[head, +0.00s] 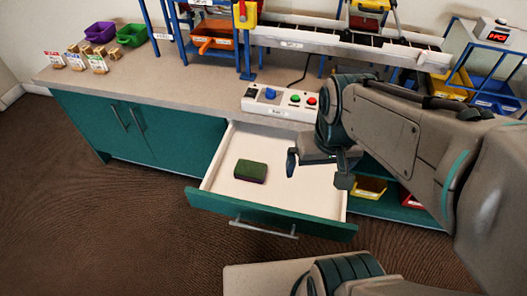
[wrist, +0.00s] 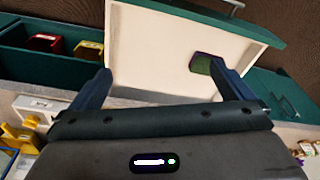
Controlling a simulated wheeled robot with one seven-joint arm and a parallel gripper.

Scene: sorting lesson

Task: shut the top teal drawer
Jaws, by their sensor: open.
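The top teal drawer (head: 272,217) is pulled well out of the teal counter, with a white inside and a metal bar handle (head: 264,229) on its front. The drawer also shows in the wrist view (wrist: 160,45), with its handle at the top edge. A dark green block (head: 250,171), like a sponge, lies in the drawer. It shows in the wrist view (wrist: 202,63), partly covered by one finger. My gripper (head: 318,170) is open and empty above the right part of the drawer. Its two fingers (wrist: 163,85) point toward the drawer front in the wrist view. I cannot tell how high it hovers.
A button panel (head: 280,103) sits at the counter edge behind the drawer. Yellow (head: 369,188) and red bins stand on the open shelf to the right. A conveyor (head: 340,43) runs along the back. The floor (head: 130,220) in front and left is clear.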

